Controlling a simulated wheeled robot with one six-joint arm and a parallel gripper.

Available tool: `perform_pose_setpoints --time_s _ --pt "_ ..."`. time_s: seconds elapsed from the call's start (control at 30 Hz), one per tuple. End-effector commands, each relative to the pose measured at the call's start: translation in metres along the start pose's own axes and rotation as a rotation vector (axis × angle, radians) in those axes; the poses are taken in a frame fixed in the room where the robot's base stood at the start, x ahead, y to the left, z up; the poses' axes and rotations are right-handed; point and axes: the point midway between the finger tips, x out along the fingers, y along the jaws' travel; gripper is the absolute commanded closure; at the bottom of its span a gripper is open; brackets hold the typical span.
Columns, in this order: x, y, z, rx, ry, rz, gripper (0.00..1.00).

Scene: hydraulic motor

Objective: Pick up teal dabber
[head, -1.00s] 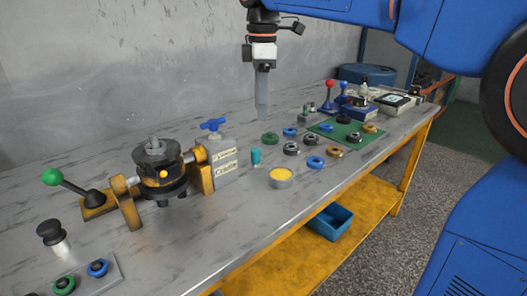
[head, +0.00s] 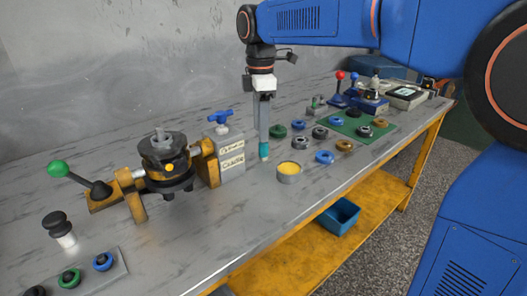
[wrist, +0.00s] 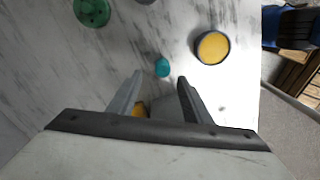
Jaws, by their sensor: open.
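The teal dabber (head: 264,150) stands upright on the grey workbench, left of the round pot with yellow filling (head: 289,170). My gripper (head: 263,140) has come down at the dabber, and its fingers cover the upper part of the dabber in the head view. In the wrist view the dabber (wrist: 162,67) shows as a small teal shape just beyond the tips of my open gripper (wrist: 160,78), roughly centred between the two fingers. The fingers are apart with nothing clamped between them. The yellow-filled pot (wrist: 212,47) lies to the right there.
A grey block with a blue tap handle (head: 221,117) and the motor in its yellow fixture (head: 166,165) stand to the left. Several rings lie to the right, around a green mat (head: 378,127). A green ring (wrist: 92,12) is at the wrist view's upper left.

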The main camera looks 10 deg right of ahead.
Motion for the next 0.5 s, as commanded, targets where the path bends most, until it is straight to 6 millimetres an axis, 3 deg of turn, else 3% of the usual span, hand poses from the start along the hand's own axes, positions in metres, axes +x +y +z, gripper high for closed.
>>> perform_pose_setpoints --time_s 0.27,0.5 --pt "0.018 -0.001 0.001 0.0 0.0 -0.001 0.55" --pt "0.049 -0.004 0.005 0.0 -0.001 -0.002 0.55"
